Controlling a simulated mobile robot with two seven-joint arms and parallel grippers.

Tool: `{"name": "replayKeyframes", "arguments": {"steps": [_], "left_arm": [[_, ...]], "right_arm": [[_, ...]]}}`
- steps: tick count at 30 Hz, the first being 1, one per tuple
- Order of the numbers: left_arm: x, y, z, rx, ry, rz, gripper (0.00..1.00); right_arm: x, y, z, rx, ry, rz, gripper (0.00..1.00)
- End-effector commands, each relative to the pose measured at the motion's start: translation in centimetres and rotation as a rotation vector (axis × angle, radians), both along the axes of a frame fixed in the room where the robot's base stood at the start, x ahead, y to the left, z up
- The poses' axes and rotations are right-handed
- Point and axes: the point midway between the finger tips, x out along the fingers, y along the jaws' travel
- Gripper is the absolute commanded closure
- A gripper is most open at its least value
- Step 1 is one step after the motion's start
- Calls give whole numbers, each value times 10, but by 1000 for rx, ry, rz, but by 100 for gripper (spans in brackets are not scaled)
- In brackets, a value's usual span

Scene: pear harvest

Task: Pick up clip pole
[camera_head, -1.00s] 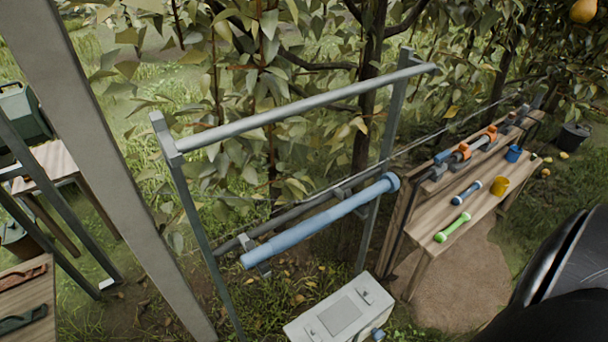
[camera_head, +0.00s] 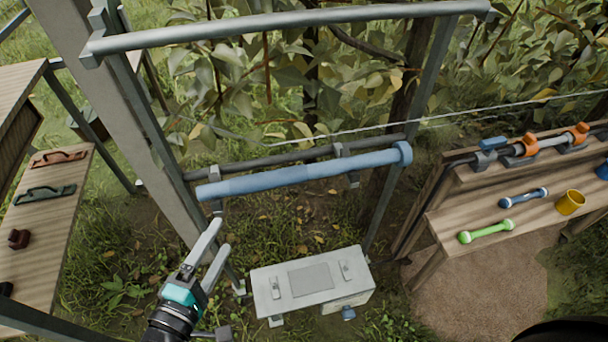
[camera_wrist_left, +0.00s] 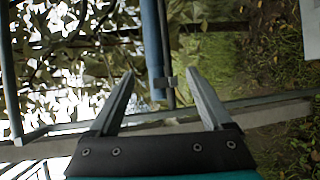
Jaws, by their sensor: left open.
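A long blue pole (camera_head: 300,174) with a round collar at its right end lies roughly level in dark holders on a grey metal frame. It is the likeliest clip pole, though I cannot tell its name from its look. My left gripper (camera_head: 221,238) is open and empty, just below the pole's left end in the head view. In the left wrist view the blue pole (camera_wrist_left: 153,45) runs upright in the picture, its end between the open fingers' tips; contact cannot be told. My right gripper is not in view.
The frame's top bar (camera_head: 290,24) crosses above the pole. A grey box (camera_head: 265,287) stands on the ground below. At right, a wooden bench (camera_head: 445,228) holds a green dumbbell-shaped piece (camera_head: 486,231), a yellow cup (camera_head: 570,202) and a rod with orange clamps (camera_head: 524,146). A wooden shelf (camera_head: 62,215) stands left.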

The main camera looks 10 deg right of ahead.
Motion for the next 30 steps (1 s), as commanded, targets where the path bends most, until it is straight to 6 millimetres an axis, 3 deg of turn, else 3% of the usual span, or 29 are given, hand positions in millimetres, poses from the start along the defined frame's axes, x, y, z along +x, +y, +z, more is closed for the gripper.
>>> {"name": "replayKeyframes", "arguments": {"steps": [8,16,21,26,30], "left_arm": [[28,-19,4,-39,-5,0,17],[70,-44,-3,-35,-5,-3,17],[83,-52,-6,-32,-3,-3,17],[91,-56,-6,-33,-3,-3,17],[108,-64,-7,-34,-5,-2,17]], "right_arm": [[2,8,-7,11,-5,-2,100],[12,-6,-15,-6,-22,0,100],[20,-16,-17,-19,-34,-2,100],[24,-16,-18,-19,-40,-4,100],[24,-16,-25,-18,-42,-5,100]]}}
